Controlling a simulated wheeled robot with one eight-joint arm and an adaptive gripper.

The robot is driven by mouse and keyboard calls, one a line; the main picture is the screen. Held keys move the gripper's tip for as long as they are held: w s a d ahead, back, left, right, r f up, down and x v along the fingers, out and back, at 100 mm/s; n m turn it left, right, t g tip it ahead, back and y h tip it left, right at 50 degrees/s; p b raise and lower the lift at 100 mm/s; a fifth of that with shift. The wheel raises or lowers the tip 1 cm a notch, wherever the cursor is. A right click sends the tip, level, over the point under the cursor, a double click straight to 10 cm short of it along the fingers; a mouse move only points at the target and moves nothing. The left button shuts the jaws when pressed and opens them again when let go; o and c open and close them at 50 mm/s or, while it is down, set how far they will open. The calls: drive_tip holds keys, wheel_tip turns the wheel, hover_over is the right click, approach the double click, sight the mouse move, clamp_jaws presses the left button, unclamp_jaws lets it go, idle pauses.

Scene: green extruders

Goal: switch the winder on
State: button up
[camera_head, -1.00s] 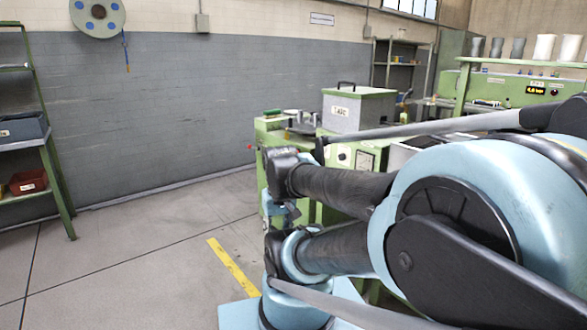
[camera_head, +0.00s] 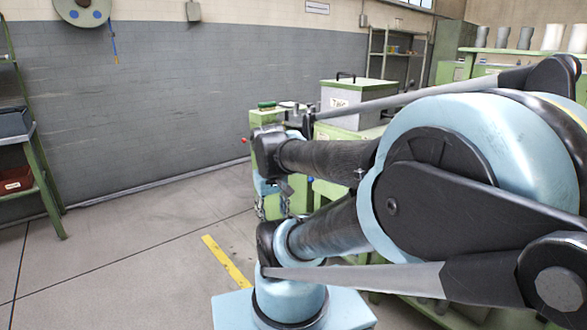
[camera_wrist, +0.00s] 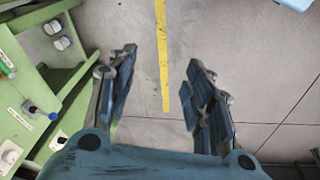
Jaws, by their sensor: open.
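A green machine stands behind my arm in the head view (camera_head: 262,122); which part is the winder I cannot tell. The wrist view shows a green machine (camera_wrist: 18,75) along the left edge. No switch is clearly readable. My gripper (camera_wrist: 160,85) is open and empty, over bare floor, right of that panel and apart from it. In the head view my gripper (camera_head: 273,203) hangs in front of the green machine, partly merged with it. My arm hides much of the machine front.
A grey lidded box (camera_head: 352,103) sits on the green machine. A red knob (camera_head: 244,140) sticks out at its left. A yellow floor line (camera_head: 228,262) crosses open floor at left. A green shelf rack (camera_head: 42,170) stands at the far left. White-capped bottles or spools (camera_wrist: 58,36) sit in the machine recess.

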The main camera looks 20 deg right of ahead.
drive_tip(key=w+d+r+n+h, duration=0.2)
drive_tip(key=w+d+h, duration=0.15)
drive_tip(key=w, duration=0.95)
drive_tip(key=w+d+r+n+h, duration=0.1)
drive_tip(key=w+d+r+h, duration=0.3)
drive_tip(key=w, duration=0.8)
drive_tip(key=w+d+r+n+h, duration=0.15)
drive_tip(key=w+d, duration=0.35)
drive_tip(key=w, duration=0.8)
drive_tip(key=w+d+f+n+t+h, duration=0.1)
drive_tip(key=w+f+h, duration=0.1)
drive_tip(key=w+f, duration=0.45)
drive_tip(key=w+d+f+n+h, duration=0.1)
drive_tip(key=w+f+n+h, duration=0.15)
drive_tip(key=w, duration=0.65)
drive_tip(key=w+f+n+t+h, duration=0.1)
drive_tip(key=w+f+h, duration=0.1)
drive_tip(key=w+f, duration=0.35)
drive_tip(key=w+f+h, duration=0.1)
drive_tip(key=w+f, duration=0.1)
drive_tip(key=f, duration=0.7)
drive_tip(key=x, duration=1.6)
drive_tip(key=shift+w+r, duration=0.25)
drive_tip(key=shift+r, duration=0.1)
drive_tip(key=shift+d, duration=0.1)
